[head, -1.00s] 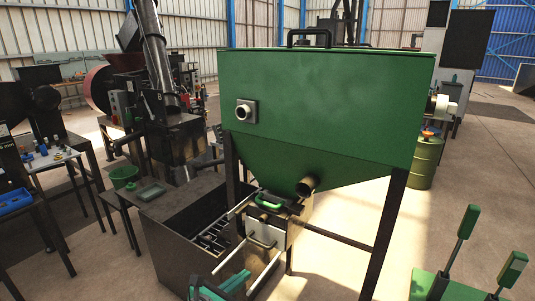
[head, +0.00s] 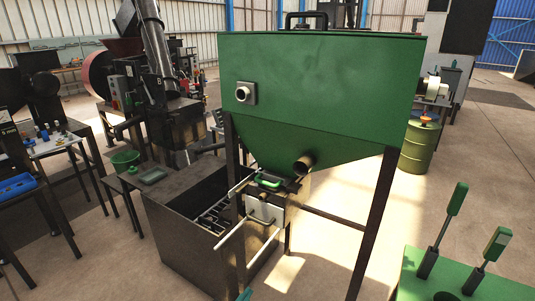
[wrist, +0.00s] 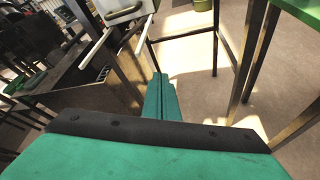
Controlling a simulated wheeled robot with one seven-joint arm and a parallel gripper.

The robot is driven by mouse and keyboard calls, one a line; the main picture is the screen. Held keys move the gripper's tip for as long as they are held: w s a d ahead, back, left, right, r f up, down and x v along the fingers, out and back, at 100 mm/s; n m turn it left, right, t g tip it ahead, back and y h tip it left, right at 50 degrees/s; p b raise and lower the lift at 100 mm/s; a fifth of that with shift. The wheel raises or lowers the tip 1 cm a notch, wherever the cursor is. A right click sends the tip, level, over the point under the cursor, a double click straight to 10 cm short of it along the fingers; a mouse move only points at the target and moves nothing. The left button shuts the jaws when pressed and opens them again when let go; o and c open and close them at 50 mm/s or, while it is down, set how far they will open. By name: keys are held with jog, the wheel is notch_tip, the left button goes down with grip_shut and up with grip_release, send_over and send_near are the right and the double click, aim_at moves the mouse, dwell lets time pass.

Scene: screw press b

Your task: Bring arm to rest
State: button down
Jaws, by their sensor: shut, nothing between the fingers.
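My gripper (wrist: 161,82) shows in the wrist view as teal fingers pressed together, shut and empty. It points toward bare floor below the hopper frame and touches nothing that I can see. In the head view only a small teal tip of my arm (head: 245,295) shows at the bottom edge. The green hopper (head: 320,85) on dark legs stands in front, with a white slide plate and green handle (head: 269,181) under its outlet. The handle and plate are apart from my gripper.
A dark open bin (head: 190,240) stands below the hopper at left. A green stand with two levers (head: 470,280) is at lower right. A green drum (head: 421,145) stands behind the hopper. Tables with small parts (head: 55,145) are at left. Floor between hopper and lever stand is clear.

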jog(key=s+d+f+m+y, duration=0.1)
jog(key=s+f+m+y, duration=0.1)
jog(key=s+f+m, duration=0.6)
jog(key=s+d+f+m+y, duration=0.1)
jog(key=s+f+m+y, duration=0.15)
jog(key=s, duration=0.85)
jog(key=s+d+r+m, duration=0.1)
jog(key=s+r+m, duration=0.2)
jog(key=s+m, duration=0.2)
jog(key=s+d+r+m+t, duration=0.1)
jog(key=s+d+r+m, duration=0.1)
jog(key=s+m, duration=0.4)
jog(key=s+d+r+m+t, duration=0.1)
jog(key=s+r+m, duration=0.2)
jog(key=s, duration=0.7)
jog(key=shift+d+r+m, duration=0.25)
jog(key=shift+r+m, duration=0.15)
jog(key=shift+m, duration=0.75)
